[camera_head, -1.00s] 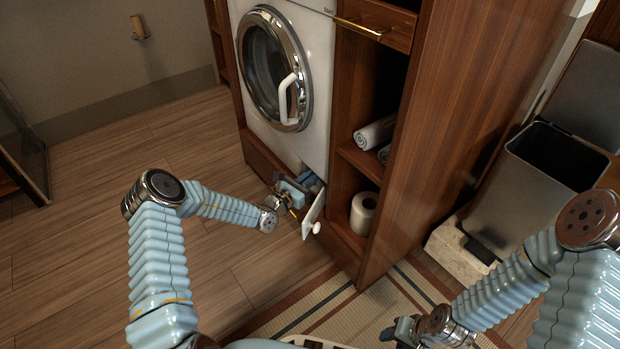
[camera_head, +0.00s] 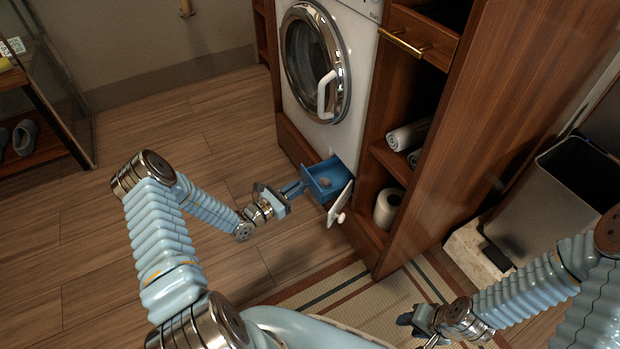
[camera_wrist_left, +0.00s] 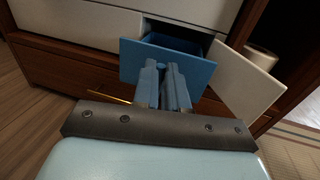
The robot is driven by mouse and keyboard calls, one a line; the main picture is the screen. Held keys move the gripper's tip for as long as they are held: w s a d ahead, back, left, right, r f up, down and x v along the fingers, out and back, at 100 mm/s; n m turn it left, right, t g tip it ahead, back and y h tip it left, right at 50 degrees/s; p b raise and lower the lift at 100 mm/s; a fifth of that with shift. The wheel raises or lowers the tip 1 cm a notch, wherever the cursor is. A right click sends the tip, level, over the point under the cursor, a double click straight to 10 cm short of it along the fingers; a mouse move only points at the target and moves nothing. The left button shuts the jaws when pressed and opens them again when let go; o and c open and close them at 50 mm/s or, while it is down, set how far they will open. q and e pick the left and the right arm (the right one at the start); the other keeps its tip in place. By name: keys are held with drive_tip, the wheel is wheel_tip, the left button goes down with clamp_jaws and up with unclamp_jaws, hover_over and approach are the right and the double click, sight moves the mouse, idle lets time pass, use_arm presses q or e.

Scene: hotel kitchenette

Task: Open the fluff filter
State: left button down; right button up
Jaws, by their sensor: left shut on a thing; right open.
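The fluff filter (camera_head: 323,181) is a blue drawer low on the front of the white washing machine (camera_head: 352,130). It stands pulled out of its opening, with a small greyish lump inside. Its white flap (camera_head: 339,206) with a round knob hangs open at the right. My left gripper (camera_head: 298,188) is shut at the filter's front; in the left wrist view its blue fingers (camera_wrist_left: 165,80) meet the filter's blue front panel (camera_wrist_left: 190,72). The exact part gripped is hidden by the fingers. My right gripper (camera_head: 425,325) is open and empty, low at the right, away from the machine.
A wooden cabinet (camera_head: 455,130) with rolled towels (camera_head: 407,136) and a toilet roll (camera_head: 388,208) stands right of the machine. A metal bin (camera_head: 540,205) is further right. A striped mat (camera_head: 340,300) lies in front. Bare floor (camera_head: 110,240) is free at the left.

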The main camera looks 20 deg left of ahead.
use_arm(q)
drive_tip(key=shift+v, duration=1)
drive_tip(key=shift+w+a, duration=0.1)
drive_tip(key=shift+a, duration=0.1)
drive_tip(key=c, duration=1.2)
unclamp_jaws()
drive_tip(key=shift+o, duration=0.2)
drive_tip(key=v, duration=1.3)
drive_tip(key=shift+s+a+p, duration=0.2)
drive_tip(key=shift+s+p, duration=0.15)
drive_tip(key=shift+p, duration=0.05)
